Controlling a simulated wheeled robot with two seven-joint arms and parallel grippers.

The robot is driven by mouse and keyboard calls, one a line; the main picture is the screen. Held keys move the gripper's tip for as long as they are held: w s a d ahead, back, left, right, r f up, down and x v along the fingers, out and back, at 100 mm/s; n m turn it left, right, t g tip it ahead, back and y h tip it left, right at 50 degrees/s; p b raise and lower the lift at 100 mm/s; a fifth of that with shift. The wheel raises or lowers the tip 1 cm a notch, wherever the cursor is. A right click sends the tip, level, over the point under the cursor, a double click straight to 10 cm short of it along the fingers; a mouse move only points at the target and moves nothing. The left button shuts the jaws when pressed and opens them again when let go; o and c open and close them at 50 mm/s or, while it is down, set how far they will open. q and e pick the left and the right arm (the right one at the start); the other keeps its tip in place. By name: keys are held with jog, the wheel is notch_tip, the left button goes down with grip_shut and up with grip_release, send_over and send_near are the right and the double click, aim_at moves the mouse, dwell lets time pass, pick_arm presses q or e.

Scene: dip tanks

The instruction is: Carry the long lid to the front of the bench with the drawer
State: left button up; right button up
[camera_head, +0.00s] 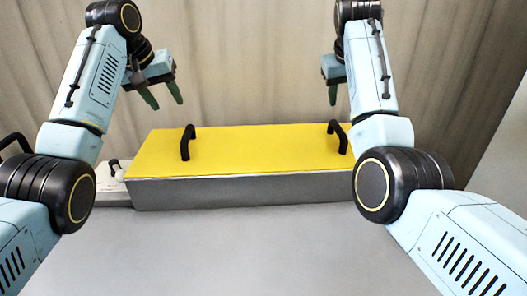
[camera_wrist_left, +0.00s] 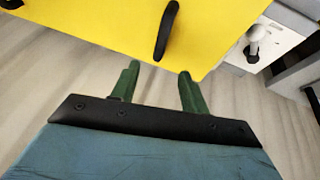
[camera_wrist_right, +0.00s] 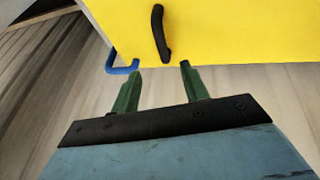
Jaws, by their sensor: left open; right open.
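The long yellow lid (camera_head: 255,148) lies on a grey tank (camera_head: 250,190) in the head view. It has a black left handle (camera_head: 187,142) and a black right handle (camera_head: 338,136). My left gripper (camera_head: 164,98) is open and empty, raised beyond the lid near its left end. In the left wrist view, the green fingers (camera_wrist_left: 160,80) point toward the left handle (camera_wrist_left: 166,30), apart from it. My right gripper (camera_head: 332,95) is open beyond the lid's right end; one finger is hidden in the head view. In the right wrist view, its fingers (camera_wrist_right: 160,78) point toward the right handle (camera_wrist_right: 160,33), apart from it.
A blue handle (camera_wrist_right: 122,68) shows beside the yellow lid in the right wrist view. The grey surface (camera_head: 250,250) in front is clear. A curtain hangs behind. No drawer is clearly visible.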

aim_at(186, 131)
pick_arm(q)
jog(key=x, duration=1.4)
jog(key=shift+w+f, duration=0.25)
pick_arm(e)
jog(key=x, duration=1.4)
jog(key=shift+w+f, duration=0.25)
pick_arm(q)
jog(key=shift+a, duration=0.1)
grip_shut()
pick_arm(e)
grip_shut()
pick_arm(q)
jog(key=shift+r, duration=0.1)
pick_arm(e)
jog(key=shift+r, duration=0.1)
